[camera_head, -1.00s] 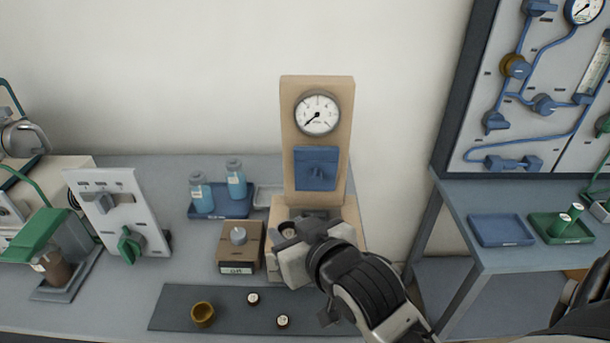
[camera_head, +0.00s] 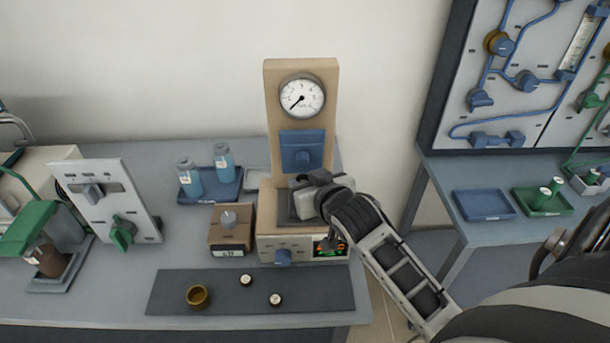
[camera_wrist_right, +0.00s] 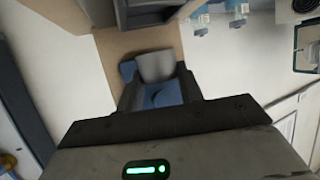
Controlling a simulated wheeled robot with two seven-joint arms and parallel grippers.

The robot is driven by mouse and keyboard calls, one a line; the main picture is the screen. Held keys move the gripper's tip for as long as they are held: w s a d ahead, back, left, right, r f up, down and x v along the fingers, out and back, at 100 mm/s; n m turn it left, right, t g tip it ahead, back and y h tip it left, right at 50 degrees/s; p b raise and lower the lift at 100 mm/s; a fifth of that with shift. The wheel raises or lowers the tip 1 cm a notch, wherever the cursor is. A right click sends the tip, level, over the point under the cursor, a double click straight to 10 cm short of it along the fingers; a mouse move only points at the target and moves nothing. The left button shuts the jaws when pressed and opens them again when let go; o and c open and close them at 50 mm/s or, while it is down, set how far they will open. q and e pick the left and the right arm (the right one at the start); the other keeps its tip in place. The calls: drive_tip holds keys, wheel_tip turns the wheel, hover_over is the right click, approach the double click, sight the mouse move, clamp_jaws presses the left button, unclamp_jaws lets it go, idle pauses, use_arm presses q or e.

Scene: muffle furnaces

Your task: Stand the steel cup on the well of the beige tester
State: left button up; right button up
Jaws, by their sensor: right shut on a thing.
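The beige tester (camera_head: 272,110) stands at the back of the bench, with a round gauge, a blue block on its column and a control base with a lit display. My right gripper (camera_head: 303,184) is over the tester's base, in front of the column, and covers the well area. In the right wrist view, the gripper (camera_wrist_right: 158,88) is shut on the grey steel cup (camera_wrist_right: 155,66), which shows between its fingers. The cup is hidden in the head view, so I cannot tell whether it touches the well. My left gripper is not in view.
A brown box with a knob (camera_head: 230,232) stands left of the tester. A dark mat (camera_head: 330,290) in front holds a brass cup (camera_head: 198,296) and two small vials. A blue tray (camera_head: 225,190) with two bottles is behind left. A side table (camera_head: 470,231) stands right.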

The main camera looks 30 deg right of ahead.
drive_tip(key=shift+s+a+f, duration=0.1)
drive_tip(key=shift+a+f, duration=0.05)
drive_tip(key=shift+f, duration=0.45)
wheel_tip(320, 180, down, 2)
drive_tip(key=shift+f+b, duration=0.1)
drive_tip(key=shift+b, duration=0.4)
drive_tip(key=shift+f, duration=0.3)
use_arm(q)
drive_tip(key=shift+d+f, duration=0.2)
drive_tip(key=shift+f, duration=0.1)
use_arm(e)
drive_tip(key=shift+f, duration=0.15)
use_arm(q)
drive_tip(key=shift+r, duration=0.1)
use_arm(e)
drive_tip(key=o, duration=0.9)
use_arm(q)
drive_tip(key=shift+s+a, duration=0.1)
use_arm(e)
drive_tip(key=shift+o, duration=0.9)
